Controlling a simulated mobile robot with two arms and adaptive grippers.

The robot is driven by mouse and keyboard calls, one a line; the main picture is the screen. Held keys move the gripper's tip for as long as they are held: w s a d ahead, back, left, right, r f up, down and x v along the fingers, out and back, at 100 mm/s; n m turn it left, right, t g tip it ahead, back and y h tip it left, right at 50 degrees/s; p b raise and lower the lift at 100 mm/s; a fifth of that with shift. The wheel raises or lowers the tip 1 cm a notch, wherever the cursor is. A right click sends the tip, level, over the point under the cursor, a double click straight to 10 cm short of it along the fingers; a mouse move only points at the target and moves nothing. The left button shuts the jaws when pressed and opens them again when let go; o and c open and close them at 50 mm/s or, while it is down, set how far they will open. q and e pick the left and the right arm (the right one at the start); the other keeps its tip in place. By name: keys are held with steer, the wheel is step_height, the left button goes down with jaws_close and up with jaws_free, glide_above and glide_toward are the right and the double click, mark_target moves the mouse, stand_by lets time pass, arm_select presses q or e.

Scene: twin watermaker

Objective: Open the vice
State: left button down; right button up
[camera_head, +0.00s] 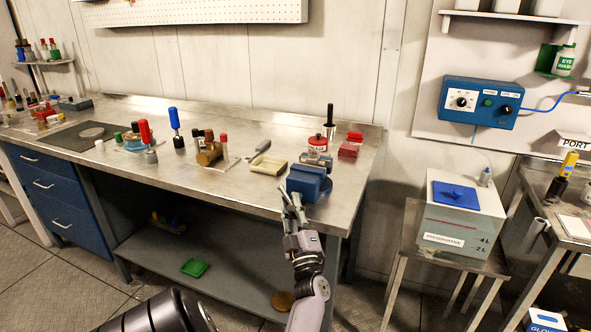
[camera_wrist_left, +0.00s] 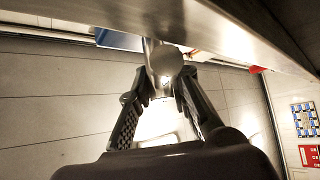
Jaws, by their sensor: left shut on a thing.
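The blue vice (camera_head: 308,183) sits at the front edge of the steel workbench, toward its right end. My left gripper (camera_head: 291,199) is at the vice's front, just off the bench edge. In the left wrist view, my left gripper (camera_wrist_left: 163,85) has its two fingers on either side of a round-ended metal piece, the vice handle (camera_wrist_left: 165,60), and is shut on it. How far apart the vice jaws stand is hard to tell. My right gripper is not in view.
On the workbench (camera_head: 230,185), a beige block (camera_head: 269,165), a red-topped can (camera_head: 317,146) and a red box (camera_head: 349,150) stand near the vice. A white tank (camera_head: 458,215) stands on a stand to the right. The bench's lower shelf (camera_head: 200,255) lies below.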

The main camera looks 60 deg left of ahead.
arm_select(q)
steer(key=shift+f, duration=0.1)
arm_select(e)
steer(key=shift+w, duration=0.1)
arm_select(q)
steer(key=c, duration=2)
jaws_free()
steer(key=o, duration=0.5)
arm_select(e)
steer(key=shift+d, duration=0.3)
